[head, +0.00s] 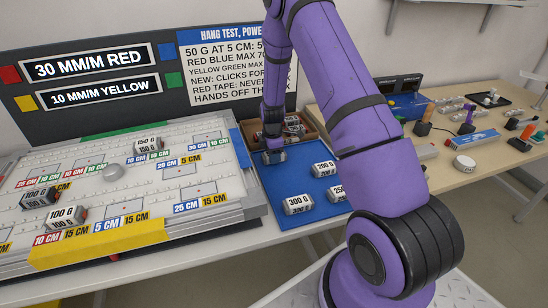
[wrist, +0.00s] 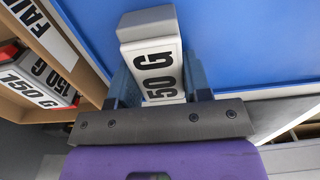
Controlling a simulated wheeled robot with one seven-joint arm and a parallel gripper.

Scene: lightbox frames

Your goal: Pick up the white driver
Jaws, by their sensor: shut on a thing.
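My gripper (head: 272,148) reaches down at the back left of the blue mat (head: 270,200). In the wrist view my gripper (wrist: 160,78) is shut on a pale grey block (wrist: 150,25) with a white label. The label reads "50 G" as far as it shows; its lower end is hidden by the gripper. The block lies between the two fingers, over the blue mat. I cannot tell whether it touches the mat. I cannot make out a white driver for certain; tools with orange and purple handles (head: 467,122) stand on the right bench.
Several weight blocks (head: 298,203) rest on the mat. A brown tray (head: 310,133) with blocks stands behind my gripper; its wall (wrist: 85,80) is close by at left in the wrist view. The white test board (head: 150,185) lies left, with a dark sign panel (head: 130,45) behind.

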